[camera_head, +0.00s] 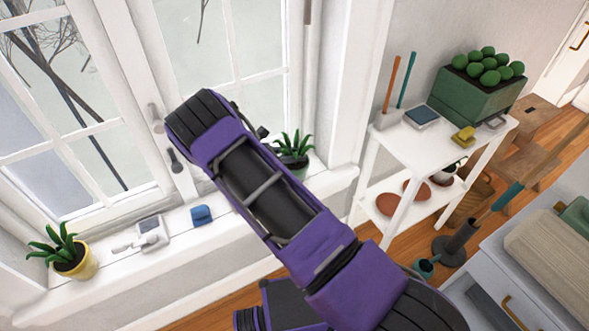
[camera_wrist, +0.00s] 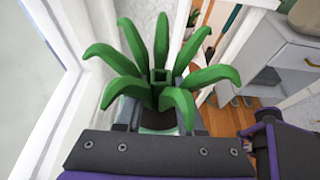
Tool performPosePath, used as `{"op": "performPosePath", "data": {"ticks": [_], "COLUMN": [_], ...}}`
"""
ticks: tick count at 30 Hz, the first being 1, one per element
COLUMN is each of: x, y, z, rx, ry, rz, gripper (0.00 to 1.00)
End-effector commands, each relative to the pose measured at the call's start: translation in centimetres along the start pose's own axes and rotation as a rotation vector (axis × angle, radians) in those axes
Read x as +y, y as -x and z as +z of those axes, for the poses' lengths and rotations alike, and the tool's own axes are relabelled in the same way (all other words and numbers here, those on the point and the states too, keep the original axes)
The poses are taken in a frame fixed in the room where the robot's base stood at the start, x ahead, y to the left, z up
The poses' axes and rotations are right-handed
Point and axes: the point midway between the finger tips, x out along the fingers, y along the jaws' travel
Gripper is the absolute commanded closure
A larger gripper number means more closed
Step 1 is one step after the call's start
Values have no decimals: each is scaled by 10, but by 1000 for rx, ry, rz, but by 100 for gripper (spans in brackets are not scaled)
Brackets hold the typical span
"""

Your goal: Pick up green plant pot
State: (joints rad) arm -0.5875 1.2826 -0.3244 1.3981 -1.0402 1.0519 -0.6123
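The green plant pot (camera_head: 299,170) with its spiky leaves stands at the right end of the white windowsill in the head view, partly hidden behind my arm. In the wrist view the leaves spread widely, and the pot (camera_wrist: 158,131) shows only as a small pale green patch under dark soil. My gripper (camera_wrist: 157,112) is at the pot, with a grey finger on each side of it. The leaves cover much of the fingers, so I cannot tell whether they touch the pot.
A yellow pot (camera_head: 84,268) with a similar plant, a white device (camera_head: 151,231) and a blue object (camera_head: 201,215) are on the sill. The window (camera_head: 125,110) rises close behind. A white shelf (camera_head: 393,140) with a large green planter (camera_head: 470,108) stands to the right.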

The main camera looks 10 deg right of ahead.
Motion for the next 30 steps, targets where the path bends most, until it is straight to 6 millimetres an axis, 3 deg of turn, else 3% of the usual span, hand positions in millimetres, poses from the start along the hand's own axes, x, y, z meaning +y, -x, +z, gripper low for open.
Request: {"op": "performPosePath", "data": {"ticks": [1, 6, 30], "x": [0, 0, 0], "y": [0, 0, 0], "z": [0, 0, 0], "rx": [0, 0, 0], "ry": [0, 0, 0], "rz": [0, 0, 0], "gripper": [73, 100, 100]}}
